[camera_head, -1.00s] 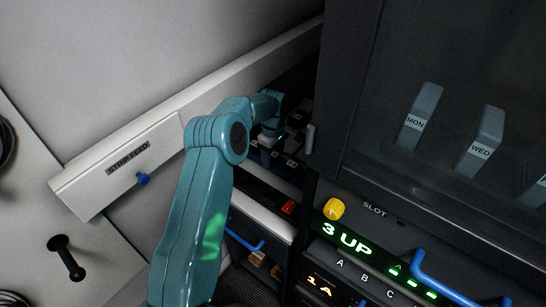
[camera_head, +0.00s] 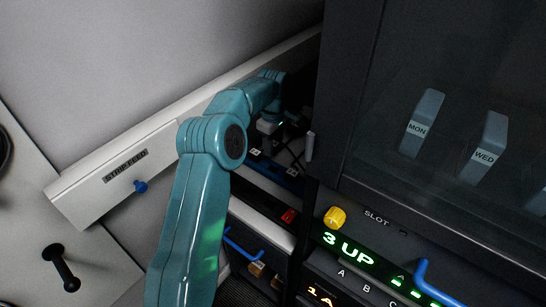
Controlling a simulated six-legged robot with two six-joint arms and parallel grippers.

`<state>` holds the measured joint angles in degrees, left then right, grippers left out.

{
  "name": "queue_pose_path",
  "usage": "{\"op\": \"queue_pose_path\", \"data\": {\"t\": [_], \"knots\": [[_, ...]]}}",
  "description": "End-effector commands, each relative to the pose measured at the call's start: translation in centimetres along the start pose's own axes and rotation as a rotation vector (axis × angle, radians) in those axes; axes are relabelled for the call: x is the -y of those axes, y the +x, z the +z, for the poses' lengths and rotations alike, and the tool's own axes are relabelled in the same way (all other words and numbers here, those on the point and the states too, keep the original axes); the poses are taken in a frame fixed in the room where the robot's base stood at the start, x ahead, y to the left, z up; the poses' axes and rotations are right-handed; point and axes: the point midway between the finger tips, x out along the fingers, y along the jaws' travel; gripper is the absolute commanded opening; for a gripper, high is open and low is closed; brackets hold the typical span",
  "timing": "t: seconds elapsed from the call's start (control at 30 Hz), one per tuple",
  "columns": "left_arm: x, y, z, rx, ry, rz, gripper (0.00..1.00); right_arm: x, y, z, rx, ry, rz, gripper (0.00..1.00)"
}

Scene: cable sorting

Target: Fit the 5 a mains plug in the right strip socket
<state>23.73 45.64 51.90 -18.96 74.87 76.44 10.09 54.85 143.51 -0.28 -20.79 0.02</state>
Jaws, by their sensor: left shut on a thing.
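My left arm comes up from the bottom and bends right into the dark recess beside the cabinet. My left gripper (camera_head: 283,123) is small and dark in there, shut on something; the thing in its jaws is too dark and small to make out. A pale block (camera_head: 267,126) shows just beside it, and I cannot tell whether this is the plug. A strip with small white-marked labels (camera_head: 272,164) lies below the gripper, partly hidden by my arm. I cannot make out its separate sockets. My right gripper is not in view.
A dark cabinet (camera_head: 336,110) stands close on the right of the recess, with MON and WED tabs behind its front. A white STRIP FEED panel (camera_head: 100,190) with a blue knob (camera_head: 141,186) is at left. A red switch (camera_head: 289,216) and blue handle (camera_head: 243,243) lie below.

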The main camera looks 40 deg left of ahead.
Motion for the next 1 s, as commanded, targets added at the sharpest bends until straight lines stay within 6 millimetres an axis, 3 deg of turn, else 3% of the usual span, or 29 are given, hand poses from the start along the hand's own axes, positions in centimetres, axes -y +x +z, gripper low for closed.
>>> {"op": "queue_pose_path", "data": {"t": [0.3,0.73,1.0], "knots": [[0.0,-3.1,0.1,0.001,0.001,-0.001,0.06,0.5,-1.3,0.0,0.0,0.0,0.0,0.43],[0.0,-5.3,0.0,0.0,0.001,-0.001,0.06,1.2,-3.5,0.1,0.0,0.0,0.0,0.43],[0.0,-5.3,0.0,0.0,0.001,-0.001,0.06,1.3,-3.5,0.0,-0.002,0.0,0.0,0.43]]}}
